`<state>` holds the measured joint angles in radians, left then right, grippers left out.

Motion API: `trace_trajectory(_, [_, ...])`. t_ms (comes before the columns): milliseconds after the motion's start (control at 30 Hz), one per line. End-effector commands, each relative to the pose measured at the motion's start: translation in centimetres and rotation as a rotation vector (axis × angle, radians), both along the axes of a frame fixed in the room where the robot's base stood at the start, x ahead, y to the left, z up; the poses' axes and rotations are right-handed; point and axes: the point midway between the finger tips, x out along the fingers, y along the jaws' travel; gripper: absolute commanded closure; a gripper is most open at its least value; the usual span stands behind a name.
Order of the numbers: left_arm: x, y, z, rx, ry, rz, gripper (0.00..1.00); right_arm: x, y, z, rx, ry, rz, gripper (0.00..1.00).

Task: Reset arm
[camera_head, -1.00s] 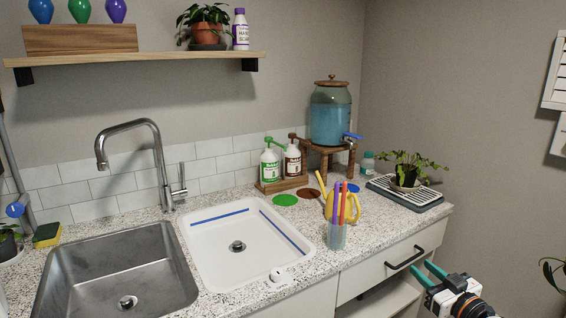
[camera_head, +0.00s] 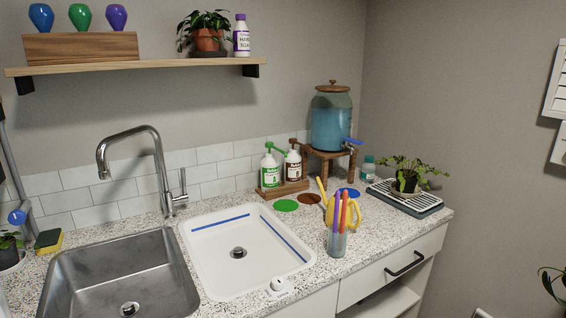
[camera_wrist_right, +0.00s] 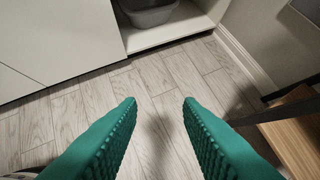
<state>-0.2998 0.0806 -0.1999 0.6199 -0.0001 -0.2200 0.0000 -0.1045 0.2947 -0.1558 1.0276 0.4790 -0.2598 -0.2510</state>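My right gripper (camera_wrist_right: 159,101) shows in the right wrist view as two green ribbed fingers spread apart with nothing between them. It points down at the wooden floor and is out of the head view. My left gripper is in neither view. On the counter in the head view, a yellow watering can (camera_head: 328,205) stands behind a clear cup of colored pens (camera_head: 338,240). A potted plant (camera_head: 405,183) sits on a striped drying tray (camera_head: 432,204) at the right.
The counter holds a steel sink (camera_head: 70,265), a white basin (camera_head: 215,265), two pump bottles (camera_head: 271,170) and a drink dispenser (camera_head: 331,125). An open cabinet shelf (camera_wrist_right: 175,28) with a grey container (camera_wrist_right: 150,13) is near my right gripper. A wooden surface (camera_wrist_right: 298,135) lies at its right.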

Motion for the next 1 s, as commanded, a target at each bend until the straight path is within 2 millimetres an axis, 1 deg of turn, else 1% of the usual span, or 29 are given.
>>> trace_trajectory(33, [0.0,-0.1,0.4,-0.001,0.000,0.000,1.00,-3.6,1.0,-2.3,-0.006,0.072,0.001,0.68])
trace_trajectory(67, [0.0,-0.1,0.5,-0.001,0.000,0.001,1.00,-5.6,1.5,-3.5,-0.010,0.110,0.002,0.68])
trace_trajectory(100, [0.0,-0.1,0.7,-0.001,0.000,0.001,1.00,-8.2,2.2,-4.9,-0.017,0.159,0.008,0.68])
trace_trajectory(167, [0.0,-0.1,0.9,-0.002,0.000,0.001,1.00,-12.2,3.3,-6.9,-0.026,0.232,0.016,0.68])
trace_trajectory(200, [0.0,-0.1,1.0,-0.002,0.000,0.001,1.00,-14.9,4.1,-8.0,-0.030,0.279,0.024,0.68])
trace_trajectory(267, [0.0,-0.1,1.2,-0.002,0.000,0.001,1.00,-18.8,5.3,-9.3,-0.037,0.344,0.038,0.68])
trace_trajectory(300, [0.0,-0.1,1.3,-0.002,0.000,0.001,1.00,-21.3,6.0,-10.0,-0.040,0.386,0.046,0.68])
trace_trajectory(400, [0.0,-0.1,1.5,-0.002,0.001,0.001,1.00,-26.4,7.6,-11.1,-0.047,0.468,0.071,0.68])
trace_trajectory(500, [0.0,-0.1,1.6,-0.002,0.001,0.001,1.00,-29.8,8.7,-11.6,-0.050,0.521,0.089,0.68])
trace_trajectory(567, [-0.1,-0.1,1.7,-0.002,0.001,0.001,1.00,-31.1,9.1,-11.8,-0.051,0.541,0.096,0.68])
trace_trajectory(633, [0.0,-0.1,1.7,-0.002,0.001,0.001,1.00,-31.8,9.3,-11.9,-0.052,0.552,0.101,0.68])
trace_trajectory(1000, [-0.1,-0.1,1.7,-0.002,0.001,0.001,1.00,-31.9,9.4,-11.9,-0.052,0.552,0.102,0.68])
